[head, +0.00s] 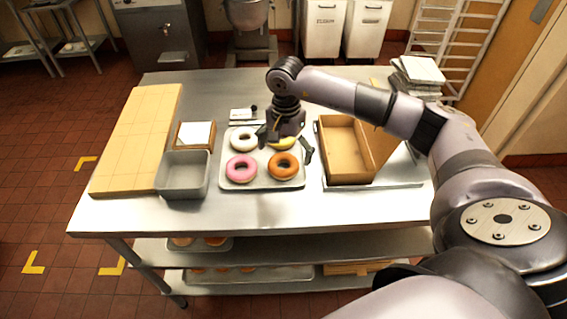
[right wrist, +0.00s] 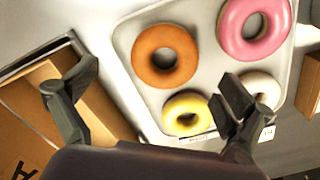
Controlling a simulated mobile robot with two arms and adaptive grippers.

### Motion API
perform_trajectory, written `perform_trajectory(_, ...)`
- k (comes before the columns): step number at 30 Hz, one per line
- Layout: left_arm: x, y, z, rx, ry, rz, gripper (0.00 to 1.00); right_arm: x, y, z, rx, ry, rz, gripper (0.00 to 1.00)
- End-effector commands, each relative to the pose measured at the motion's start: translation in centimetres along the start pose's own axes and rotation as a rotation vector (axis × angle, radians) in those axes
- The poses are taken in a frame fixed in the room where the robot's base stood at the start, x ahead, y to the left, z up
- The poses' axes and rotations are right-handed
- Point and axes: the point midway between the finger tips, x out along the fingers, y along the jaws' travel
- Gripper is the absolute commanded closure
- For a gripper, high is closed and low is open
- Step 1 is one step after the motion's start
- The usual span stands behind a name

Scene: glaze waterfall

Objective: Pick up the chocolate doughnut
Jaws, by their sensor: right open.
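The chocolate doughnut, a brown-orange ring (head: 283,176), lies flat at the front right of a light metal tray (head: 262,184). It also shows whole in the right wrist view (right wrist: 142,62), at the top centre. My right gripper (head: 286,146) is open and empty. It is over the back part of the tray, just behind and above the chocolate doughnut, with its fingers spread. In the right wrist view its fingers (right wrist: 155,92) come in from below, apart from the chocolate doughnut. My left gripper is not in view.
A pink doughnut (head: 241,179), white doughnut (head: 236,144) and yellow doughnut (head: 292,141) share the tray. An open cardboard box (head: 345,179) stands right of it. A grey bin (head: 183,188) and wooden board (head: 130,140) are left. The table front is clear.

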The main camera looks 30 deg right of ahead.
Motion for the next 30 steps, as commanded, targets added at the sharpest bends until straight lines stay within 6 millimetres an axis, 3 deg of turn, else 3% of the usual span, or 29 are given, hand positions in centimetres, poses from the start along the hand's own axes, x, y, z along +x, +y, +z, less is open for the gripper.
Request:
perform_trajectory(6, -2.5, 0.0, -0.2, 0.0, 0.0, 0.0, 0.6, 2.5, -0.6, 0.0, 0.0, -0.005, 0.006, 0.02)
perform_trajectory(11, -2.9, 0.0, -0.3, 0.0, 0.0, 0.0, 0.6, 4.6, -0.7, -0.1, 0.0, -0.003, 0.003, 0.02)
perform_trajectory(19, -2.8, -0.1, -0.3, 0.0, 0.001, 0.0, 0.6, 5.1, -0.7, -0.2, -0.001, -0.001, 0.0, 0.02)
perform_trajectory(30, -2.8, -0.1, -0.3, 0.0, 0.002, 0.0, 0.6, 5.1, -0.7, -0.2, -0.001, -0.001, 0.001, 0.26)
